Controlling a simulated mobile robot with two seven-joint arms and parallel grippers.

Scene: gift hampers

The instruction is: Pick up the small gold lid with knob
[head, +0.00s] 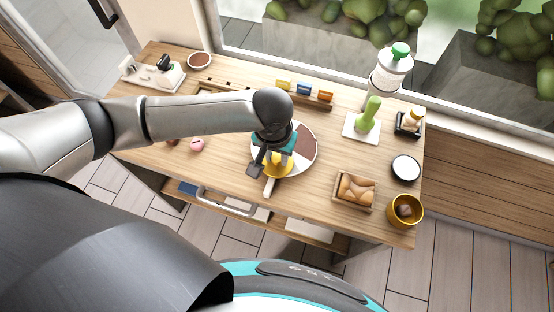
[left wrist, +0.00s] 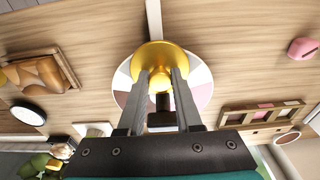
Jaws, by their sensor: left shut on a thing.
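The small gold lid with a round knob (head: 284,170) is at the front of a round plate with brown and pale sections (head: 304,141). My left gripper (head: 273,160) points down over the lid and is shut on its knob. In the left wrist view the lid's gold disc (left wrist: 160,52) shows beyond the fingers (left wrist: 161,80), with the knob between them. The lid overlaps the plate's edge; I cannot tell whether it touches the plate or is just above it. My right gripper is not in view.
A bread basket (head: 355,190), a gold pot (head: 404,210) and a black-rimmed white dish (head: 405,168) stand at the right. A green object on a white board (head: 361,127) and a bottle (head: 390,76) are behind. A pink item (head: 197,145) is at left. Bare wood lies front right of the plate.

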